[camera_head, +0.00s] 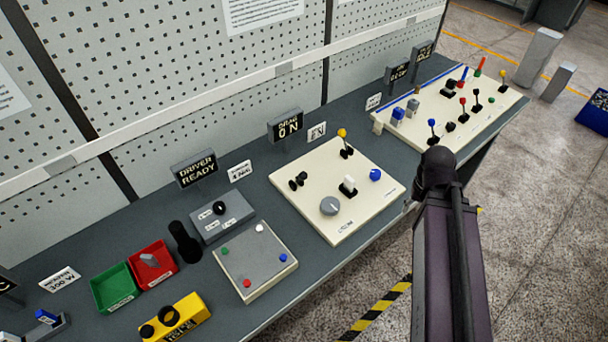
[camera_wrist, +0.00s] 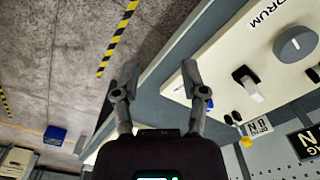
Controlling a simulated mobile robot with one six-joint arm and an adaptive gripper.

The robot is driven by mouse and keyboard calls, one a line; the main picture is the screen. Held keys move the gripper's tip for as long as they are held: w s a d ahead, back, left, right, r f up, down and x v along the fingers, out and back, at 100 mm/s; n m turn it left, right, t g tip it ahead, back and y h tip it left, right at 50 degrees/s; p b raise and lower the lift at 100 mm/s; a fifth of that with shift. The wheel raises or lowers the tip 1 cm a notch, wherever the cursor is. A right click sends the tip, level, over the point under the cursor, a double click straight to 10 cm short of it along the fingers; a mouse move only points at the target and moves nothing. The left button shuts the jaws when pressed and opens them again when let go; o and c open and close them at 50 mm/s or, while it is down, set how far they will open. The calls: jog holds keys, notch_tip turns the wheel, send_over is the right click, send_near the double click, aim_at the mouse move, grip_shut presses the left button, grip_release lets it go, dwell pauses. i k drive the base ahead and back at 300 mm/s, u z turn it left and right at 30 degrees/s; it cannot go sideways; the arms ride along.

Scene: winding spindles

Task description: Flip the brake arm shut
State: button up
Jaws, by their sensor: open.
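A cream panel (camera_head: 300,190) sits on the bench's middle, its front label ending in "DRUM" in the wrist view. It carries a black lever with a white tip (camera_head: 348,186), a lever with a yellow ball (camera_head: 343,133), a grey round knob (camera_head: 330,206), a blue knob (camera_head: 376,174) and a black fitting (camera_head: 298,180). I cannot tell for sure which part is the brake arm. The white-tipped lever (camera_wrist: 247,85) stands right of my gripper (camera_wrist: 160,68) in the wrist view. My gripper is open and empty, over the bench's front edge. In the head view my arm hides its fingers.
Another cream panel (camera_head: 460,105) with several levers lies farther along the bench. Nearer are a grey pad (camera_head: 255,262) with coloured buttons, a green bin (camera_head: 113,290), a red bin (camera_head: 152,265) and a yellow block (camera_head: 185,315). The floor before the bench is open.

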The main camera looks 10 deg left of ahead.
aim_at(303, 176)
jog(key=z, duration=0.05)
jog(key=k, duration=1.55)
jog(key=u, duration=0.55)
jog(key=i, duration=1)
jog(key=u, duration=0.05)
